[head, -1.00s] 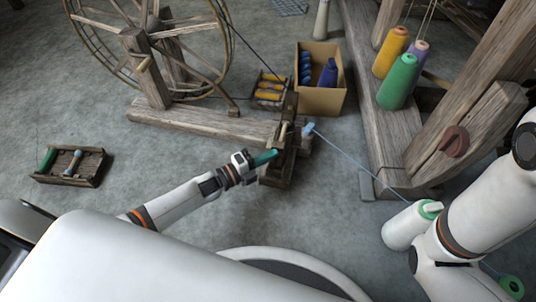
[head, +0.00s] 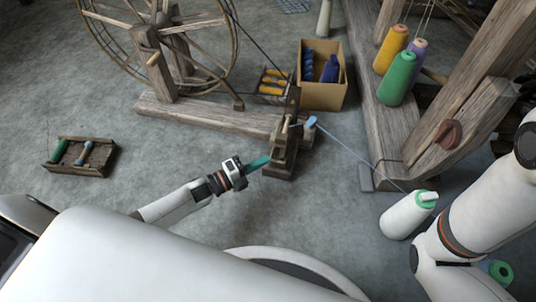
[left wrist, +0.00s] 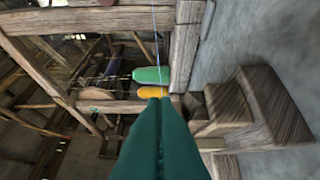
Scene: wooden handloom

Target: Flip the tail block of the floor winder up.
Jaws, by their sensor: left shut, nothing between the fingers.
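The floor winder has a large spoked wheel and a wooden base beam (head: 205,117) in the head view. At the beam's right end stand a dark upright post (head: 292,103) and a low wooden block (head: 281,168). I cannot tell for sure which piece is the tail block. My left gripper (head: 259,162) has teal fingers, shut and empty, with tips just left of the low block; contact is unclear. In the left wrist view the shut fingers (left wrist: 160,125) point forward, with stepped wooden blocks (left wrist: 262,110) to their right. My right gripper is out of view.
A blue bobbin (head: 310,122) trails yarn to a white cone (head: 405,216) near my right arm. A cardboard box (head: 322,92) and a bobbin tray (head: 273,88) stand behind the post. The loom frame (head: 375,140) is at right. Floor at left is clear around another tray (head: 80,157).

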